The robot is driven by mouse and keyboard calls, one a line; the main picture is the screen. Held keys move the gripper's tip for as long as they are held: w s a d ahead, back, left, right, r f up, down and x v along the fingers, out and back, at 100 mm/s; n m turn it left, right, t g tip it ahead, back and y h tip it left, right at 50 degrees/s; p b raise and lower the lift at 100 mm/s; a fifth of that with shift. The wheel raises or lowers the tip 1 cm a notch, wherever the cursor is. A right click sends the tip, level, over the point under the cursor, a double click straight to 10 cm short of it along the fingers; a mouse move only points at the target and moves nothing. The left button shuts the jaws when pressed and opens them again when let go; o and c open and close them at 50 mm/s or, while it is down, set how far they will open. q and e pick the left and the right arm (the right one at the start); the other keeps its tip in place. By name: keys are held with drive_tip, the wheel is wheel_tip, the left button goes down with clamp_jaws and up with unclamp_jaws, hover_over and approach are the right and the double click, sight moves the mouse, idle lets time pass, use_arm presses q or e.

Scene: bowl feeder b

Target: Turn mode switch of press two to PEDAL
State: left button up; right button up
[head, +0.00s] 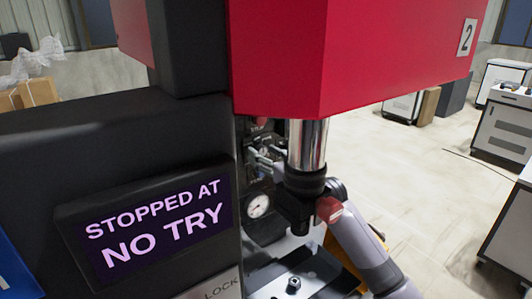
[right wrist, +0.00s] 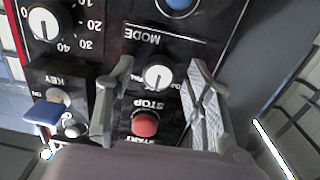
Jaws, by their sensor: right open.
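Press two (head: 290,60) is the red machine with a plate marked 2. In the right wrist view its control panel appears upside down. The mode switch (right wrist: 157,77), a round white knob with a dark pointer line, sits below the word MODE; the small labels around it are too blurred to read. My right gripper (right wrist: 160,68) is open, its two fingers on either side of the knob with visible gaps. In the head view my right gripper (head: 263,158) is at the panel under the red housing, and the switch cannot be made out. My left gripper is out of view.
A red stop button (right wrist: 145,123) lies between the fingers, close to the switch. A key switch with a blue tag (right wrist: 45,113) and a numbered dial (right wrist: 44,23) sit to the left. A dark display (head: 160,228) reads STOPPED AT NO TRY. A chrome column (head: 306,145) stands beside my gripper.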

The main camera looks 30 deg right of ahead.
clamp_jaws()
idle(0.7)
